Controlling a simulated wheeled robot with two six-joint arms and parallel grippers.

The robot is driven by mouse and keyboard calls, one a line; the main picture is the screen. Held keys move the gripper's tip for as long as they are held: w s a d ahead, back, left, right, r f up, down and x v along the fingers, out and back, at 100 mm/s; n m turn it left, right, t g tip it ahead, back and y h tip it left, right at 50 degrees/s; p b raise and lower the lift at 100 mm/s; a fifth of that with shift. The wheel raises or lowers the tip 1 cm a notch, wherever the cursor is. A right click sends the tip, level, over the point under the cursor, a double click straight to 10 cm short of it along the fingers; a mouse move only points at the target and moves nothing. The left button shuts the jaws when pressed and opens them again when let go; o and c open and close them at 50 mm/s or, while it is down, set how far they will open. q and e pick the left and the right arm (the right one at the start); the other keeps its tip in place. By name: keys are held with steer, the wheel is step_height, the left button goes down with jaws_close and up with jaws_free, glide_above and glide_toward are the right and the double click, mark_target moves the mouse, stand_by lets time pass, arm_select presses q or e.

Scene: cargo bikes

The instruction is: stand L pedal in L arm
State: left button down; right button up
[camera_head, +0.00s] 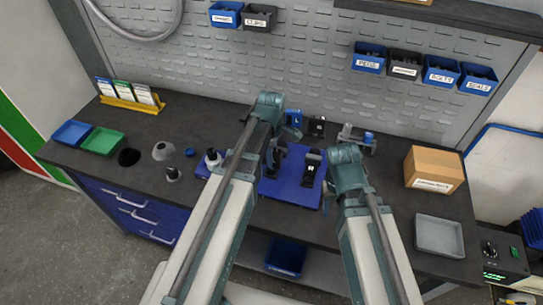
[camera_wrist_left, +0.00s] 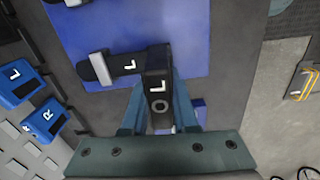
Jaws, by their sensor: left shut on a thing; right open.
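My left gripper (camera_head: 273,160) is shut on a black pedal marked L (camera_wrist_left: 157,70), over the blue mat (camera_head: 290,190). In the left wrist view, its fingers (camera_wrist_left: 158,108) close on both sides of the pedal. The black L arm (camera_wrist_left: 128,65), with a grey upright piece on it, lies on the mat, and its right end meets or passes behind the pedal. I cannot tell whether the pedal is seated in it. Another black arm (camera_head: 311,167) is on the mat to the right. My right gripper (camera_head: 328,190) is open beside the mat's right edge.
A cardboard box (camera_head: 433,170) and grey tray (camera_head: 439,236) are at right. Bench space between mat and box is mostly free.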

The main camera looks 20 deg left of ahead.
arm_select(q)
steer(key=shift+f+b, duration=0.5)
steer(key=shift+f, duration=0.05)
stand_by(0.4)
steer(key=c, duration=0.6)
jaws_free()
steer(key=shift+r, duration=0.15)
step_height(320, 180, up, 14)
steer(key=p, duration=1.4)
steer(key=shift+f, duration=0.25)
steer(key=s+d+f+m+b, duration=0.5)
steer(key=s+m, duration=0.2)
steer(key=m, duration=0.3)
steer(key=s+d+f+m+y+b, duration=0.1)
steer(key=s+d+f+m+b, duration=0.4)
steer(key=m, duration=0.5)
steer(key=shift+s+d+f+m+b, duration=0.3)
steer(key=shift+s+b, duration=0.15)
steer(key=shift+s, duration=0.7)
